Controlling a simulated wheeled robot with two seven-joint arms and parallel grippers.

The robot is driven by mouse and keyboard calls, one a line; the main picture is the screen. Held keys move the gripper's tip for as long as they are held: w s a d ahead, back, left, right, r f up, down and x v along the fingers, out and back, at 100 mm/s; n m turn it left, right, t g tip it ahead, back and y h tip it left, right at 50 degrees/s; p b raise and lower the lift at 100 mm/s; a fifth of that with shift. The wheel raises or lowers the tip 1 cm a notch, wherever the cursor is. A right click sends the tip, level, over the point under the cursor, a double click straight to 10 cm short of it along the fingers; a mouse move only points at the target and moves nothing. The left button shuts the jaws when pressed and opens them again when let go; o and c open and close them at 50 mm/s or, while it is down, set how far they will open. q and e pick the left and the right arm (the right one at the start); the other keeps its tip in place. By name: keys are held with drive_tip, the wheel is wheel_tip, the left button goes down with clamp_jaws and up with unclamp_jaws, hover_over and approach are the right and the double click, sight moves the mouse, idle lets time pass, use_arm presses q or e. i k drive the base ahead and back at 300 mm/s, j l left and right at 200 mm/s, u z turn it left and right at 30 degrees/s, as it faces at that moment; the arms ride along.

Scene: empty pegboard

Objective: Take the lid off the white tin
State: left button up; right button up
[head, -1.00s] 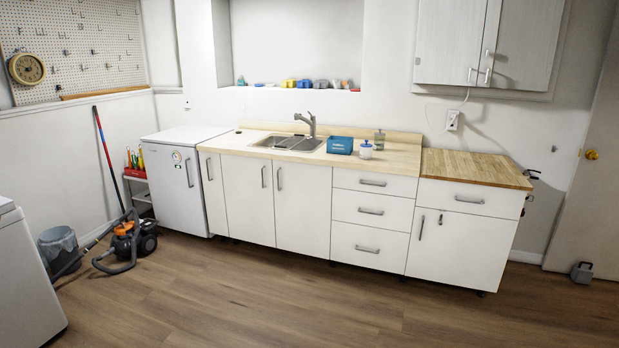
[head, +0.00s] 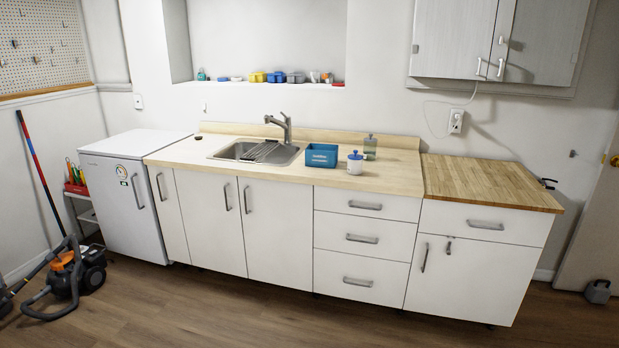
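A small white tin (head: 355,167) with a blue lid (head: 355,154) stands upright on the light wood counter, near its front edge. The lid sits on top of the tin and has a small knob. A blue box (head: 321,155) stands just left of the tin, and a greenish bottle (head: 370,147) stands behind it to the right. Neither of my grippers shows in the head view.
The counter (head: 398,170) is clear to the right of the tin. A sink (head: 257,151) with a tap lies to the left. A butcher-block top (head: 485,182) adjoins at right, below a wall cabinet (head: 493,42). A vacuum cleaner (head: 75,275) stands on the floor at left; the floor before the drawers is free.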

sight(353, 157)
drive_tip(key=i, duration=1.8)
